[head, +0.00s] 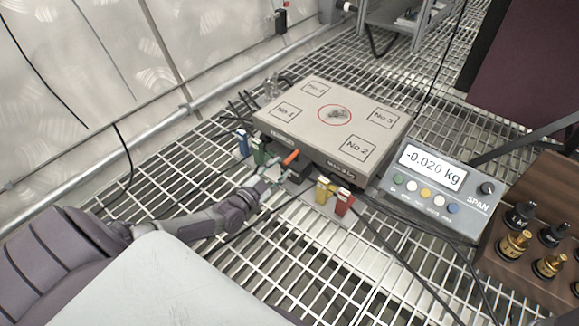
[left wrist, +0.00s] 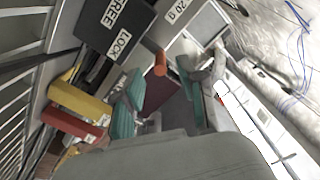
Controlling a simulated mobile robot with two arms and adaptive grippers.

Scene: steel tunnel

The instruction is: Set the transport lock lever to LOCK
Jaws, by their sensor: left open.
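The transport lock lever (head: 291,157) has an orange-red grip and stands at the front edge of the scale with the marked top plate (head: 318,125). In the left wrist view the orange grip (left wrist: 160,63) shows near the fingertips, between the two fingers. A dark label block (left wrist: 108,35) beside it reads FREE and LOCK. My left gripper (head: 277,172) is open, with teal finger pads, close in front of the lever. I cannot tell whether a pad touches it. The lever's base is partly hidden. My right gripper is not in view.
Blue (head: 243,144) and green (head: 260,154) clips stand left of the gripper; yellow (head: 322,189) and red (head: 343,202) ones stand right. A weight display (head: 432,172) reads -0.020 kg. A wooden block with brass weights (head: 532,245) is at right. Cables cross the grating.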

